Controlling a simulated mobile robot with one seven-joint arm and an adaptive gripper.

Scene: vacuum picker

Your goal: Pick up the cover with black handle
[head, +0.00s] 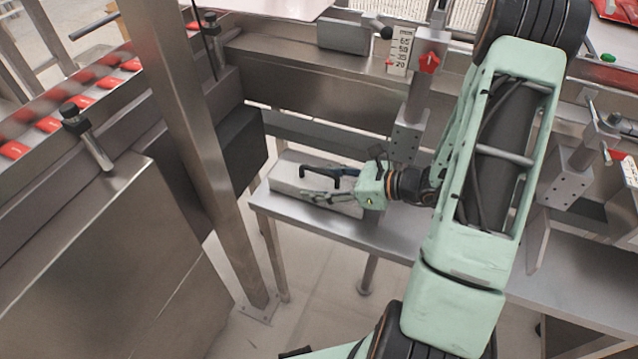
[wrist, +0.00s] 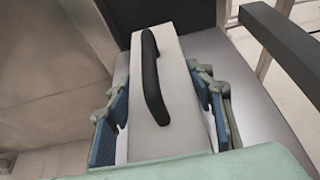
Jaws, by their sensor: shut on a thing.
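The cover is a pale grey, long box-like piece (head: 287,170) at the left end of the metal table. In the wrist view the cover (wrist: 182,62) runs away from me, with its black bar handle (wrist: 151,82) along the top. My gripper (head: 318,184) reaches in from the right over the cover. In the wrist view my gripper (wrist: 166,98) has one green and blue finger on each side of the cover, shut on its sides, with the handle between them. The lower side of the cover is hidden, so I cannot tell whether it touches the table.
The metal table (head: 385,244) has bare top in front of the cover. A steel post (head: 190,130) stands left of it. A conveyor with red packs (head: 45,125) runs at far left.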

